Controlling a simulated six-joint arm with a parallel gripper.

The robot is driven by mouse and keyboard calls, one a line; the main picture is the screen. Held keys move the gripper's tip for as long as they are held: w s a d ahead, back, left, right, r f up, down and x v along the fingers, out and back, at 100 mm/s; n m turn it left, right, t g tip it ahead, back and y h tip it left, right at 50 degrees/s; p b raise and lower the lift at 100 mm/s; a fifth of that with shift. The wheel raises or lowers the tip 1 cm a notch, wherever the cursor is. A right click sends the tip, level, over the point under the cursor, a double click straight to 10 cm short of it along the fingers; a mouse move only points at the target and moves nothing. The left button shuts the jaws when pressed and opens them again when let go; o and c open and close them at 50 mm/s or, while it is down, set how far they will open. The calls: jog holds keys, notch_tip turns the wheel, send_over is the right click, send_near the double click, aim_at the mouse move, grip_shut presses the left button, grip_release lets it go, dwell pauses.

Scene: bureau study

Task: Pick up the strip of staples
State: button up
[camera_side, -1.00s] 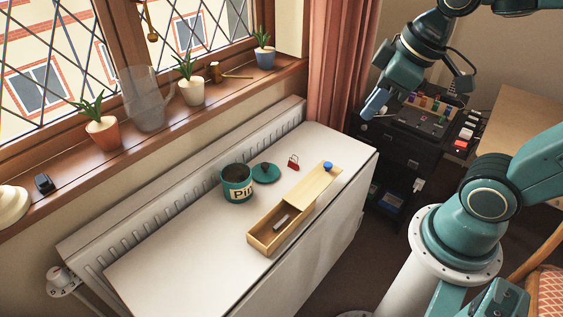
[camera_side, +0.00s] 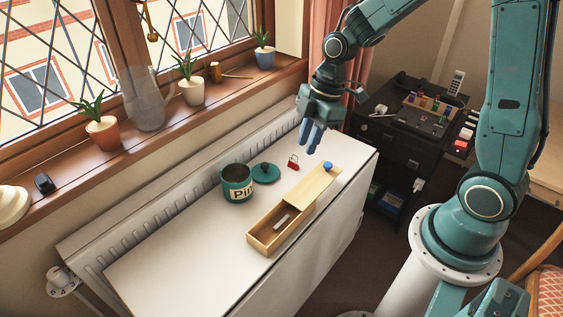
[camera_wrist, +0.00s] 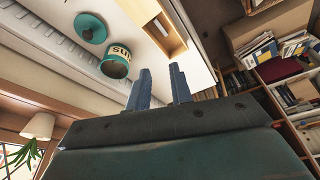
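The strip of staples (camera_side: 283,221) is a small pale grey bar. It lies inside the open part of a wooden box (camera_side: 262,241) on the white table, whose sliding lid (camera_side: 313,185) with a blue knob is pulled partly off toward the far end. In the wrist view the box (camera_wrist: 168,37) shows at the top, cut off by the frame edge. My gripper (camera_side: 309,140) is above the far part of the table, beyond the box, with its blue fingers pointing down. In the wrist view its fingers (camera_wrist: 160,70) are apart with nothing between them.
A teal tin (camera_side: 237,184) stands left of the box. Its teal lid (camera_side: 266,173) and a red clip (camera_side: 293,162) lie behind. Potted plants (camera_side: 193,90) and a clear jug (camera_side: 147,105) line the sill. The table's near left part (camera_side: 170,270) is clear.

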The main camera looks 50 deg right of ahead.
notch_tip(320, 180, down, 12)
jog(key=w+n+g+y, duration=0.1)
jog(key=w+n+y, duration=0.1)
jog(key=n, duration=0.2)
jog(key=shift+w+a+r+n, duration=0.2)
jog(key=shift+w+n, duration=0.1)
jog(key=shift+n, duration=0.1)
send_near(280, 223)
jog(key=shift+x, duration=1.4)
jog(key=shift+f, duration=0.2)
jog(key=shift+x, duration=2.45)
jog(key=shift+w, duration=0.1)
grip_shut()
